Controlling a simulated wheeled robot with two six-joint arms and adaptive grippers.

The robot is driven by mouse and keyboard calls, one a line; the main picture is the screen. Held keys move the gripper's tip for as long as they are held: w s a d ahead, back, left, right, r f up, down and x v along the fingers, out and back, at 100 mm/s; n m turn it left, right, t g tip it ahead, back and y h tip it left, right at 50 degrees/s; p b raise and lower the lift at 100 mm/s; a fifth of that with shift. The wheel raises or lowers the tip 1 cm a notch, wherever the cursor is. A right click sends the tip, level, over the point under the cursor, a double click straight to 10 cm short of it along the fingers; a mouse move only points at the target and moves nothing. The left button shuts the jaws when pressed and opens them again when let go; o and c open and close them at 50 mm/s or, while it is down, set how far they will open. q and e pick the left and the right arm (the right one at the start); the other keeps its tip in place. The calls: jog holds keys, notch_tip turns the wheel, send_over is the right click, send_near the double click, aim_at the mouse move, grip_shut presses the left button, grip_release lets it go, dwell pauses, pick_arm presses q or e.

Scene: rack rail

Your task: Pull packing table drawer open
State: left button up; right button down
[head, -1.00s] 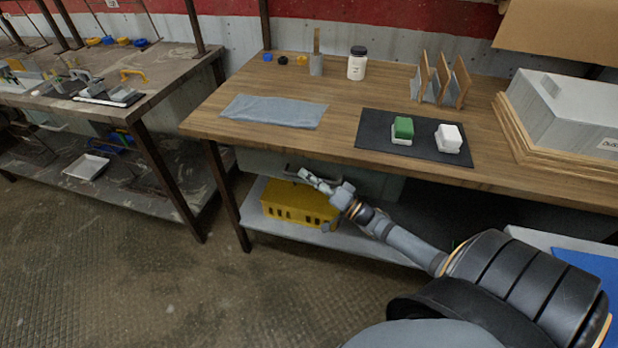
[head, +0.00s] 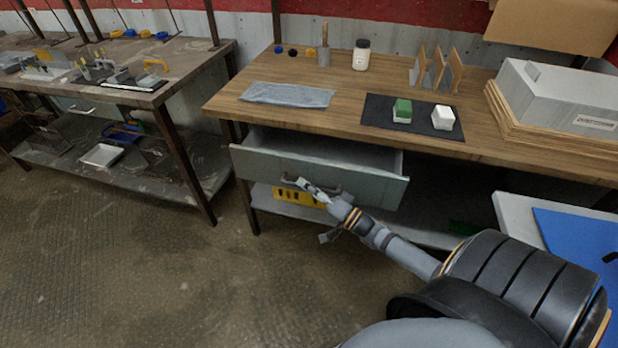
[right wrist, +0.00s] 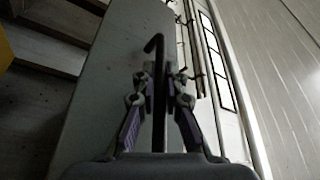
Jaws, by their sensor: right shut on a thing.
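The packing table (head: 222,101) has a wooden top and dark legs. Its grey-green drawer (head: 378,190) is pulled out in the head view, and its empty-looking inside shows behind the front panel. My right gripper (head: 318,190) is at the middle of the drawer front, shut on the dark bar handle (head: 291,177). In the right wrist view the two fingers (right wrist: 159,88) close on either side of the dark handle (right wrist: 159,48), in front of the drawer panel (right wrist: 108,70). My left gripper is not in view.
A yellow crate (head: 287,196) sits on the shelf below the drawer, partly hidden. A grey cloth (head: 287,95), a white jar (head: 361,55) and a black mat (head: 378,109) lie on the tabletop. The floor (head: 130,270) in front is clear.

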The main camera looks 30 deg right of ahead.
jog(key=s+a+p, duration=0.1)
jog(key=s+a, duration=0.5)
jog(key=a, duration=0.1)
jog(key=shift+s+a, duration=0.2)
jog(key=shift+f, duration=0.1)
jog(key=c, duration=1.7)
grip_release()
jog(key=v, duration=1.2)
